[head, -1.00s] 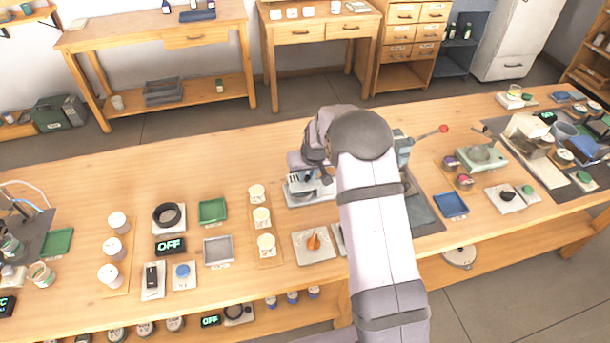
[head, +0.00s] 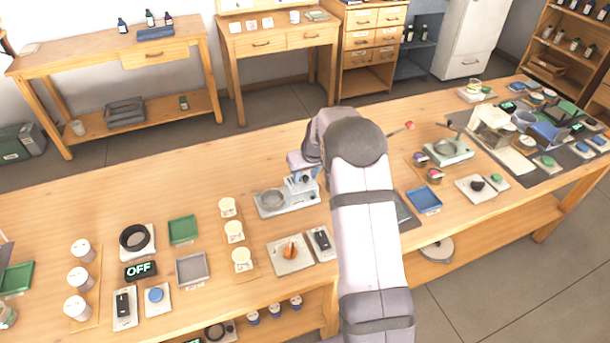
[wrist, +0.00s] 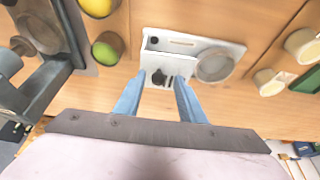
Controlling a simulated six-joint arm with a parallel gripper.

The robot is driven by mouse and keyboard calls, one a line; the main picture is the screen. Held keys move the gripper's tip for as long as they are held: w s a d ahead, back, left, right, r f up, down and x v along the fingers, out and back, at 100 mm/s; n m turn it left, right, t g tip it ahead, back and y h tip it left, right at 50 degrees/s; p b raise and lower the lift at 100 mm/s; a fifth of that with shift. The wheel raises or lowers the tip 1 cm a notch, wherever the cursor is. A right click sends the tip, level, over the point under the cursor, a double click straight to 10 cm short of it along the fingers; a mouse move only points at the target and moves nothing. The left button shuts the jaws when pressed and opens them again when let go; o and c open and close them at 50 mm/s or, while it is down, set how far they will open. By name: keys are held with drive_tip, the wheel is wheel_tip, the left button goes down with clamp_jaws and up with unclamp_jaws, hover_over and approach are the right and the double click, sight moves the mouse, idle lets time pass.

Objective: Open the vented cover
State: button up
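The steam distiller is a pale unit on a flat base (head: 268,211) near the middle of the bench, with a round dish (head: 271,197) on its left. In the wrist view its base (wrist: 228,45) and dish (wrist: 214,66) lie ahead of my gripper. A small pale box with dark slits, seemingly the vented cover (wrist: 154,62), sits on the base and bears a dark knob (wrist: 157,77). It looks closed. My gripper (wrist: 159,84) is open, its blue fingers apart on either side of the knob and slits. I cannot tell whether they touch. In the head view my gripper (head: 305,178) hangs over the distiller's right part.
An orange-knob panel (head: 290,252) and black switch (head: 321,239) stand in front of the distiller. Cups (head: 234,231) stand to its left. A blue tray (head: 424,200) and a scale-like device (head: 447,149) stand to the right. The bench behind the distiller is mostly clear.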

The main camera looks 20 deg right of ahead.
drive_tip(key=b+v, duration=0.2)
drive_tip(key=v, duration=0.5)
drive_tip(key=shift+r, duration=0.2)
drive_tip(key=shift+s, duration=0.1)
idle(0.5)
